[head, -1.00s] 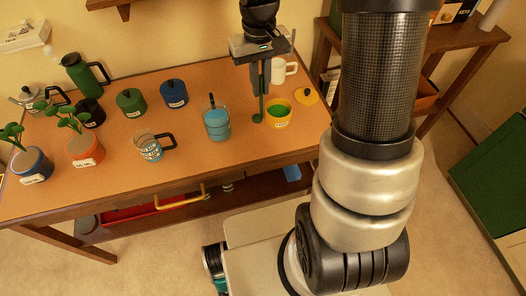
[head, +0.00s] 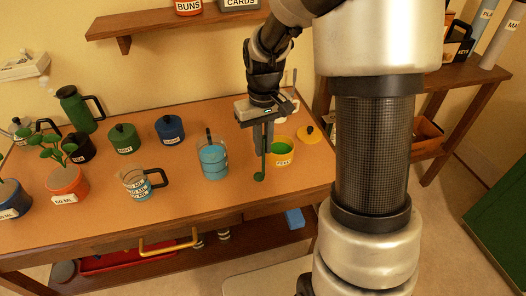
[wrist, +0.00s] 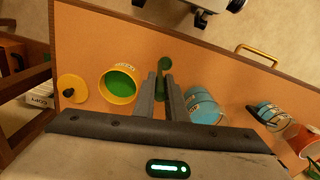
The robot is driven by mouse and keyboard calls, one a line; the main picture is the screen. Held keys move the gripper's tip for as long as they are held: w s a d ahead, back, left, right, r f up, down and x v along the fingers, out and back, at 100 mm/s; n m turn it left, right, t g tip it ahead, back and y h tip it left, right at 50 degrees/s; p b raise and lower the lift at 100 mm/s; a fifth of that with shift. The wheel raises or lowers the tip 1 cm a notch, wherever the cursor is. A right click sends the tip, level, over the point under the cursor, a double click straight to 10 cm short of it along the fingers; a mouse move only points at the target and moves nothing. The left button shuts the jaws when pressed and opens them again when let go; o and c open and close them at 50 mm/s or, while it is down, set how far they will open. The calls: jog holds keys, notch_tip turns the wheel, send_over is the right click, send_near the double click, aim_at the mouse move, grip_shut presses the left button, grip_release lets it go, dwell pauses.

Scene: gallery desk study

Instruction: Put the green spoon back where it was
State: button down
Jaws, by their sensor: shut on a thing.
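The green spoon (head: 262,165) hangs upright below my gripper (head: 265,146), bowl down, to the left of and in front of the yellow pot in the head view. My gripper is shut on its upper part. In the wrist view the spoon's green bowl (wrist: 165,64) shows beyond the fingertips (wrist: 161,80). The labelled yellow pot (head: 281,158) holds something green and stands open; it also shows in the wrist view (wrist: 106,97). Its label is not clearly readable. I cannot tell whether the spoon touches the table.
A yellow lid (head: 313,138) with a black knob lies right of the pot. A glass of blue liquid (head: 213,163) with a dark stick stands left of the spoon. A measuring jug (head: 137,185), lidded pots and plants stand farther left. Bare tabletop (head: 220,200) lies in front.

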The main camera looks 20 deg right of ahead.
jog(key=shift+f, duration=1)
jog(key=c, duration=1.8)
grip_release()
